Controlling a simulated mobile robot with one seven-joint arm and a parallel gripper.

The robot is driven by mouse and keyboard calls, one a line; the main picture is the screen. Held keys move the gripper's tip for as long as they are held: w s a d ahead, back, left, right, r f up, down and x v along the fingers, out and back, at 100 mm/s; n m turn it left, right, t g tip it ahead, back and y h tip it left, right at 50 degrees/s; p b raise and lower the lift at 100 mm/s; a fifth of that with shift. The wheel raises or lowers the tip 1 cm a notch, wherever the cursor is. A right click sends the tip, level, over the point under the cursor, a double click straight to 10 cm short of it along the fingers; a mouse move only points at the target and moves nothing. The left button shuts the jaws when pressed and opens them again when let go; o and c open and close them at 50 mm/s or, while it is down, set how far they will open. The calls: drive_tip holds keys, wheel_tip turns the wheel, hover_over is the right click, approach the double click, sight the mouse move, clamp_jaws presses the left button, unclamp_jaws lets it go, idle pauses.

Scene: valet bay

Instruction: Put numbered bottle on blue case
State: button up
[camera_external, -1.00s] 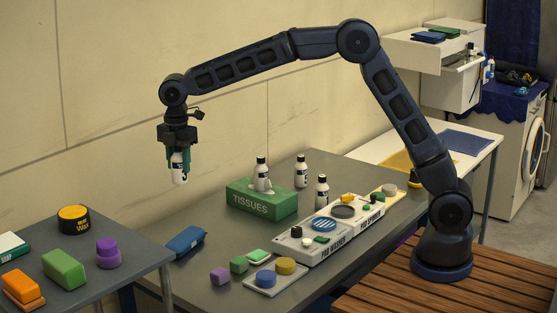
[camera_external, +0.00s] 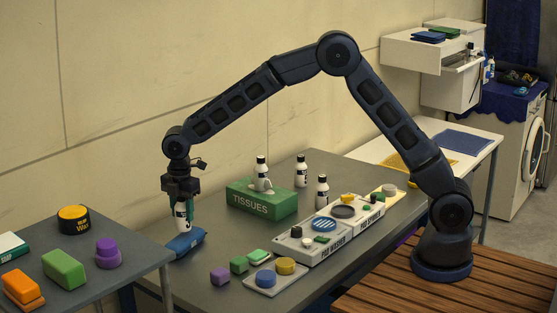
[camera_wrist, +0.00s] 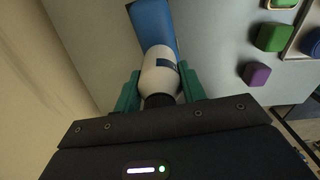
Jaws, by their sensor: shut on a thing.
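My gripper (camera_external: 182,212) is shut on a white bottle (camera_external: 181,219) with a dark cap. The bottle is upright, and its base is at or just above the top of the blue case (camera_external: 187,243); I cannot tell whether they touch. In the wrist view the bottle (camera_wrist: 159,75) sits between the green fingers (camera_wrist: 160,92), with the blue case (camera_wrist: 153,22) beyond its base. The bottle's number is not readable.
The tissue box (camera_external: 255,203) stands right of my gripper. Purple (camera_external: 220,276) and green (camera_external: 239,264) blocks lie in front, near the pad washer trays (camera_external: 322,246). A side table (camera_external: 85,280) with blocks and a wax tin (camera_external: 74,219) is at left. The wall is close behind.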

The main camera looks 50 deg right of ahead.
drive_tip(key=shift+f, duration=1)
drive_tip(key=shift+f, duration=0.1)
drive_tip(key=o, duration=1.1)
drive_tip(key=shift+c, duration=0.2)
